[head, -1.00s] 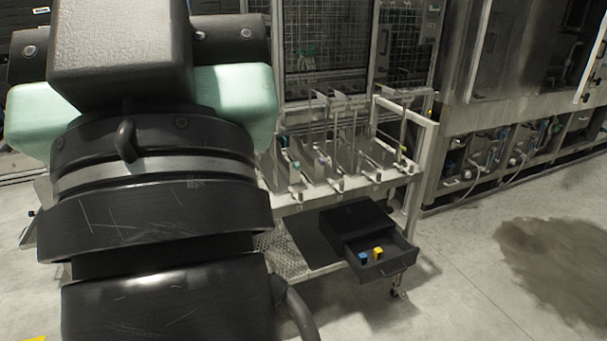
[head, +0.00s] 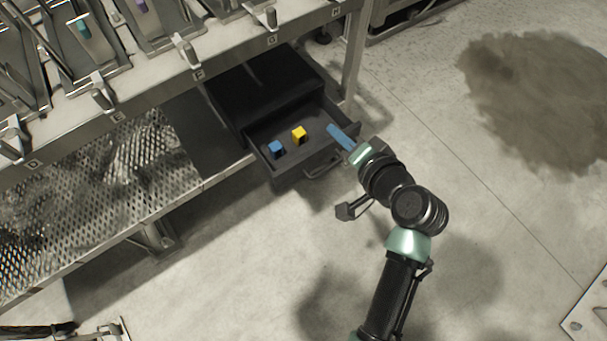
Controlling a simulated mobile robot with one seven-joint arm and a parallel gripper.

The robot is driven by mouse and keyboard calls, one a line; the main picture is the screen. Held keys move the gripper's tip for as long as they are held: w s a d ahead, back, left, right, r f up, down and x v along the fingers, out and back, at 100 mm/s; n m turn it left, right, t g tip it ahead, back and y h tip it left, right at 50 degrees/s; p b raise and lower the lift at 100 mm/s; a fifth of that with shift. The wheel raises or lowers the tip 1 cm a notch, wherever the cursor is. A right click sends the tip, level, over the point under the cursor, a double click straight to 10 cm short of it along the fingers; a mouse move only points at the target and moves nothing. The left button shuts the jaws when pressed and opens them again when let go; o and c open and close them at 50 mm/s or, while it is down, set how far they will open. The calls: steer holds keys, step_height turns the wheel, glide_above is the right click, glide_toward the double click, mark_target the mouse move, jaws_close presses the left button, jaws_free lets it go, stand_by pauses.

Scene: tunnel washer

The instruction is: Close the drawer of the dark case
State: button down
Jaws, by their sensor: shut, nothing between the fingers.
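The dark case (head: 262,88) sits on the lower shelf of the metal cart. Its drawer (head: 268,172) is pulled out toward me, with a bar handle (head: 323,168) on its front. A blue block (head: 276,148) and a yellow block (head: 299,134) are inside it. My gripper (head: 332,129) has blue fingers, shut and empty, at the drawer's right front corner, to the right of the yellow block. I cannot tell whether the fingers touch the drawer wall. My wrist hides a little of that corner.
The cart's upper shelf (head: 228,52) holds several metal holders above the case. A cart leg (head: 353,65) stands right of the case. A perforated lower shelf (head: 150,150) extends left. The floor in front is open, with a dark stain (head: 535,95) at right.

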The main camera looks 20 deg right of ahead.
steer(key=s+f+m+b, duration=0.2)
steer(key=s+f, duration=0.1)
steer(key=f, duration=0.6)
steer(key=m+g+y+b, duration=0.1)
steer(key=m+y, duration=0.1)
glide_toward(299, 165)
steer(key=b+x, duration=0.1)
steer(key=x, duration=0.1)
steer(key=b+x, duration=0.2)
steer(key=x, duration=0.1)
steer(key=shift+f, duration=0.3)
steer(key=shift+w+a+b, duration=0.25)
steer(key=shift+w+b, duration=0.05)
steer(key=shift+w, duration=0.25)
steer(key=shift+w+r, duration=0.1)
